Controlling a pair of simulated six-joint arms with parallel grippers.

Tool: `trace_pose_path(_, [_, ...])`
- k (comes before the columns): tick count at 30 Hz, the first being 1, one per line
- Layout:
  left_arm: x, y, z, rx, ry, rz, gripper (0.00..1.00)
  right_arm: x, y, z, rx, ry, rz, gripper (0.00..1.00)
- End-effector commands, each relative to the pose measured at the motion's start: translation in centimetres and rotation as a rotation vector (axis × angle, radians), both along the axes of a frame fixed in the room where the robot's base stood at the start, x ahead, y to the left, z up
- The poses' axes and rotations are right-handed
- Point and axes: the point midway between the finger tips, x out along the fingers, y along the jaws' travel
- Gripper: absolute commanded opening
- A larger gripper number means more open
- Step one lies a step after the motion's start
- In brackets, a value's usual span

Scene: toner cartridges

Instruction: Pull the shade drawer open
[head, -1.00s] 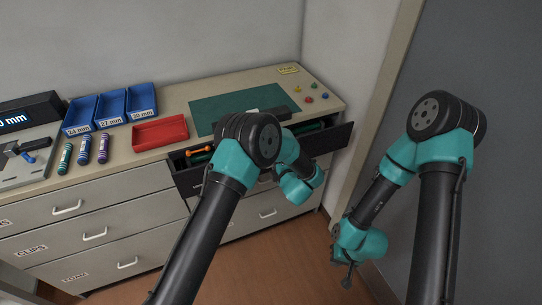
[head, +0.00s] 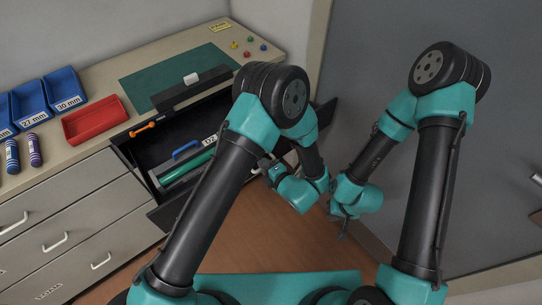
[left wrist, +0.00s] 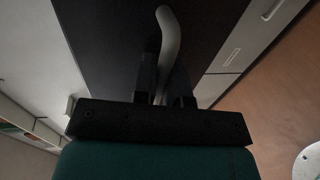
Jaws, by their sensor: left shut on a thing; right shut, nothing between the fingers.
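The dark drawer (head: 162,213) at the top right of the cabinet stands well open, its inside showing. No "shade" label is readable on it. My left gripper (head: 263,167) is at the drawer's front, partly hidden by my own arm. In the left wrist view the pale curved handle (left wrist: 168,38) runs between the two fingers (left wrist: 164,85), which are shut on it, against the dark drawer front (left wrist: 115,45). My right gripper (head: 343,228) is shut and empty, hanging low to the right of the drawer.
An orange-handled tool (head: 143,129), a blue-handled item (head: 187,148) and a green cylinder (head: 190,166) lie in the drawer. A red tray (head: 95,120), blue bins (head: 65,90) and a green mat (head: 150,82) are on the cabinet top. Open floor (head: 225,240) lies in front.

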Motion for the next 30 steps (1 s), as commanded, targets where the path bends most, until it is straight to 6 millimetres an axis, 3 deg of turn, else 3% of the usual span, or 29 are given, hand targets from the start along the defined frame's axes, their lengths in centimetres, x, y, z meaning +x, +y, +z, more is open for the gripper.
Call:
trace_pose_path(14, [-0.57, 0.25, 0.08, -0.001, -0.003, 0.016, 0.00, 0.00, 0.01, 0.00, 0.000, 0.000, 0.000, 0.00])
trace_pose_path(15, [-0.57, 0.25, 0.08, -0.002, -0.004, 0.016, 0.15, 0.00, 0.01, 0.00, 0.000, 0.000, 0.000, 0.00])
trace_pose_path(17, [-0.57, 0.25, 0.08, -0.001, -0.003, 0.016, 0.21, 0.00, 0.01, 0.00, 0.000, 0.000, 0.000, 0.00])
trace_pose_path(30, [-1.20, -0.30, 0.20, -0.001, -0.002, 0.014, 0.22, 0.01, 0.01, 0.00, 0.000, 0.000, 0.000, 0.00])
